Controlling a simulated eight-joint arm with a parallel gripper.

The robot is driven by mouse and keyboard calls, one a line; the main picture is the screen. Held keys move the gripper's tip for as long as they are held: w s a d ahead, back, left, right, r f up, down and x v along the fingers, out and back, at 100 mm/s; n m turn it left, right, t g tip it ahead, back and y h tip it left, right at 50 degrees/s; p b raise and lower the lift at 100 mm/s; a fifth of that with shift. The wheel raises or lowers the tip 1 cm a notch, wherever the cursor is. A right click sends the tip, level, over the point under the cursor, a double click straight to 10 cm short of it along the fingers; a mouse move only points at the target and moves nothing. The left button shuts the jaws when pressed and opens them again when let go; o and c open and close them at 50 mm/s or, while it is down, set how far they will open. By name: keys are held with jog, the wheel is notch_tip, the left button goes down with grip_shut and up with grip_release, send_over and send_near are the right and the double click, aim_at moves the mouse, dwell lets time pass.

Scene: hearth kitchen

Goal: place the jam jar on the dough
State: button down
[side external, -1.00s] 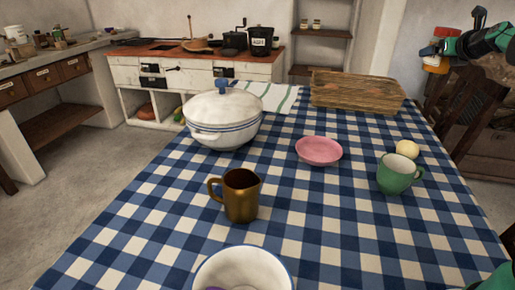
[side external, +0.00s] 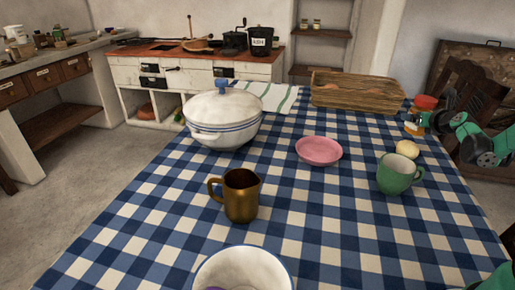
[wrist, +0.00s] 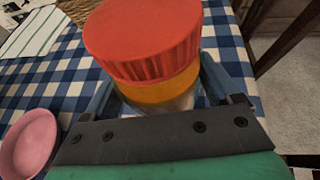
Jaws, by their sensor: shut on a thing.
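The jam jar has a red cloth-like lid and an orange body. It is at the right side of the table in the side external view (side external: 425,103) and fills the upper middle of the wrist view (wrist: 148,45). My gripper (side external: 420,124) is shut on the jar, with a finger on each side of it in the wrist view (wrist: 158,92). A pale round ball, which looks like the dough (side external: 407,149), lies on the cloth just below the jar in the side external picture. I cannot see the dough in the wrist view, and the jar's exact height is unclear.
A green mug (side external: 394,176) stands close to the dough. A pink plate (side external: 319,150), a brass mug (side external: 241,196), a white lidded pot (side external: 224,125), a wicker tray (side external: 357,101) and a white bowl (side external: 243,265) are also on the checked table. The cloth between them is clear.

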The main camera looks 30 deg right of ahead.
aim_at(416, 130)
jog(key=shift+f, duration=1.4)
jog(key=shift+f, duration=0.2)
jog(key=shift+f, duration=0.4)
grip_release()
